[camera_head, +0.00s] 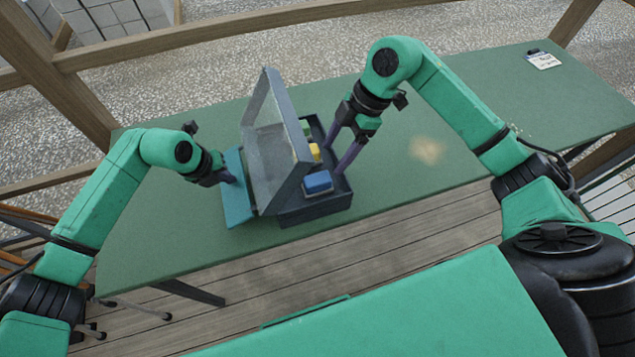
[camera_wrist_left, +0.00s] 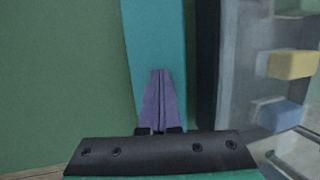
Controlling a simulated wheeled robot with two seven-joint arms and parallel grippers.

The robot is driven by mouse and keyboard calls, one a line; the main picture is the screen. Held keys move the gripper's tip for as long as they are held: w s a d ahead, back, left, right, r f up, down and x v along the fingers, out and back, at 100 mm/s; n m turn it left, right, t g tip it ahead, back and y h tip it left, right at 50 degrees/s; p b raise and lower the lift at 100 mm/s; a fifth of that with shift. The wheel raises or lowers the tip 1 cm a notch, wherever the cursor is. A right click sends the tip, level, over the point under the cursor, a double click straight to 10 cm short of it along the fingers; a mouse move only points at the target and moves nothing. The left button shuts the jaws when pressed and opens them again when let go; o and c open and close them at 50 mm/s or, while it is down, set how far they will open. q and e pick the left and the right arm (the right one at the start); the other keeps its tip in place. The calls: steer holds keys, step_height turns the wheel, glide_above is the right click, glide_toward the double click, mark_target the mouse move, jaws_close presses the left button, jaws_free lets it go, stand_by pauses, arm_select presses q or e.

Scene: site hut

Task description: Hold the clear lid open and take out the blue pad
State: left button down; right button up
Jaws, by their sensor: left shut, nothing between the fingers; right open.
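The clear lid (camera_head: 272,132) stands raised and tilted at the left side of a dark box (camera_head: 318,213). The blue pad (camera_head: 318,181) sits in the near end of the box; in the left wrist view a blue pad (camera_wrist_left: 279,114) shows through the clear lid. My left gripper (camera_head: 231,180) is shut and empty, to the left of the lid over a teal strip (camera_head: 237,207). In the left wrist view its closed purple fingers (camera_wrist_left: 160,100) lie over the teal strip. My right gripper (camera_head: 335,157) is open, fingers pointing down over the right part of the box, above the blue pad.
A yellow pad (camera_head: 314,152) and a green pad (camera_head: 305,127) lie behind the blue one in the box. The green table (camera_head: 440,150) is clear to the right, with a small white card (camera_head: 543,61) at its far right.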

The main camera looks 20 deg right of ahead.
mark_target(319, 178)
steer(key=x, duration=1)
steer(key=shift+a+f, duration=0.2)
steer(key=shift+f, duration=0.15)
steer(key=c, duration=1.2)
steer(key=shift+o, duration=0.2)
step_height(319, 178, up, 9)
